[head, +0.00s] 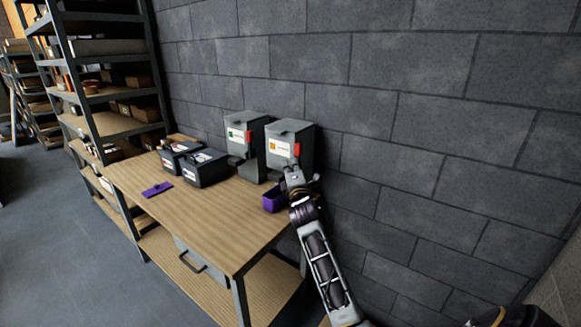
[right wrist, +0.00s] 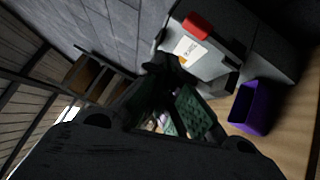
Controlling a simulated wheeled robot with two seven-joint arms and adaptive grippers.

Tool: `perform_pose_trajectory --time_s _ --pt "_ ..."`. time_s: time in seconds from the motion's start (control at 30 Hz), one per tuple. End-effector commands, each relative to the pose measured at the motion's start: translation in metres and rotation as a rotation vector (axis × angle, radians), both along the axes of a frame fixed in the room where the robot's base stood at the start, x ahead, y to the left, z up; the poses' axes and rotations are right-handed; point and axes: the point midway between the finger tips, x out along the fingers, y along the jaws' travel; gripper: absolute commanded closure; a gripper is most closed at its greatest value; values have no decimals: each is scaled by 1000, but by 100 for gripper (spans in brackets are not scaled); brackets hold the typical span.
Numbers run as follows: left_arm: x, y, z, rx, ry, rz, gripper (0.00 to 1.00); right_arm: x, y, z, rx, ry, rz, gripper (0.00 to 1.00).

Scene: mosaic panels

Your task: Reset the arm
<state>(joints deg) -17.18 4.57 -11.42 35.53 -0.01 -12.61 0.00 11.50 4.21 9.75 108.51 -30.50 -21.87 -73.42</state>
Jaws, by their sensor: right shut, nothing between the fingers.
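My right arm reaches up from the lower right in the head view. Its gripper (head: 296,178) is shut and empty, in front of the right grey box with a red part (head: 283,132). In the right wrist view, the dark fingers (right wrist: 168,82) come together beside that box (right wrist: 193,62). A small purple container (head: 273,201) stands on the table just left of the arm. It also shows at the right of the wrist view (right wrist: 250,108), apart from the fingers. My left gripper is not in view.
The wooden table (head: 205,222) stands along a grey block wall. A second grey box (head: 243,128), two dark bins (head: 205,169) (head: 178,158) and a flat purple piece (head: 157,189) are on it. Shelving (head: 115,125) stands at left. The table's front is mostly clear.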

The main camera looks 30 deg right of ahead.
Motion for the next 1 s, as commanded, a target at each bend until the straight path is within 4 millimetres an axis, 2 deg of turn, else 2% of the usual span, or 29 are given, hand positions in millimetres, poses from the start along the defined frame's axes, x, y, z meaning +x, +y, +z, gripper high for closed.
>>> perform_pose_trajectory --time_s 0.57,0.77,1.0 --pt "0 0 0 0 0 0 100 -2 1 -5 21 7 3 100" --pt "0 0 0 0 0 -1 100 -15 9 -36 150 56 17 100" --pt "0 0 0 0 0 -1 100 -49 32 -101 443 166 24 100"
